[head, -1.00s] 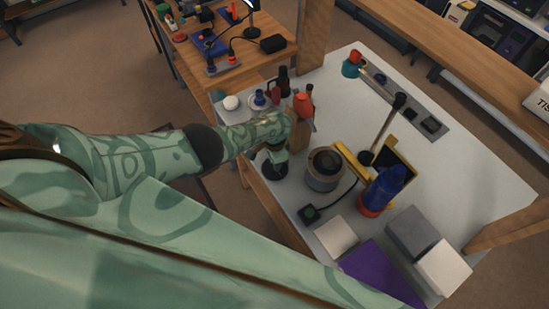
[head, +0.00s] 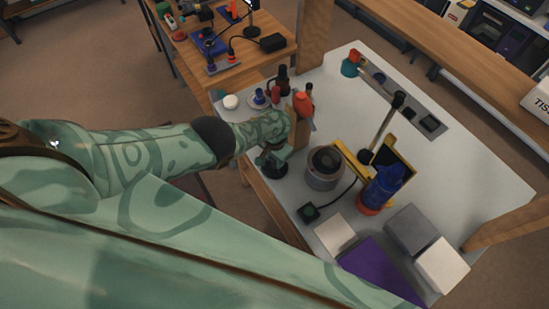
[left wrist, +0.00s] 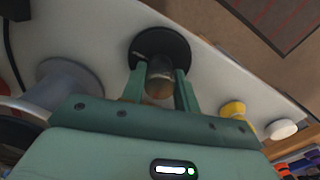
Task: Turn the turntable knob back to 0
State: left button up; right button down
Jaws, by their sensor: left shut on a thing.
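The grey drum-shaped turntable (head: 325,167) with a dark round top stands near the table's left edge. A small black box with a green top (head: 308,212), possibly the turntable's knob, sits in front of it on a black cable; no dial mark can be read. Its dark corner (left wrist: 15,9) shows in the left wrist view. My left gripper (head: 273,152) is away from this box, left of the turntable. It is shut on a brownish upright cylinder (left wrist: 160,80) with a round black base (left wrist: 178,46). My right gripper is not in view.
A blue bottle-like thing with an orange base (head: 383,188) and a yellow-and-black stand (head: 393,160) are right of the turntable. Pale boxes (head: 336,234) and a purple mat (head: 380,275) lie in front. Several small bottles crowd behind my gripper.

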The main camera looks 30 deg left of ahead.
pick_arm(q)
jog(key=o, duration=1)
jog(key=shift+c, duration=0.2)
notch_tip(320, 180, up, 16)
jog(key=p, duration=1.5)
jog(key=shift+r, duration=0.15)
jog(key=s+f+b, duration=0.4)
jog(key=s+f, duration=0.1)
jog(key=f, duration=0.4)
jog(key=s+f+b, duration=0.5)
jog(key=f, duration=0.3)
jog(key=s+a+f+b, duration=0.1)
jog(key=s+f+b, duration=0.7)
jog(key=s+f, duration=0.5)
jog(key=s+a+f+b, duration=0.2)
jog(key=s+f+b, duration=0.7)
jog(key=s+f, duration=0.5)
jog(key=s, duration=0.6)
jog(key=shift+s+f+m+t, duration=0.25)
jog(key=shift+s+m+t, duration=0.1)
jog(key=shift+m+t, duration=0.05)
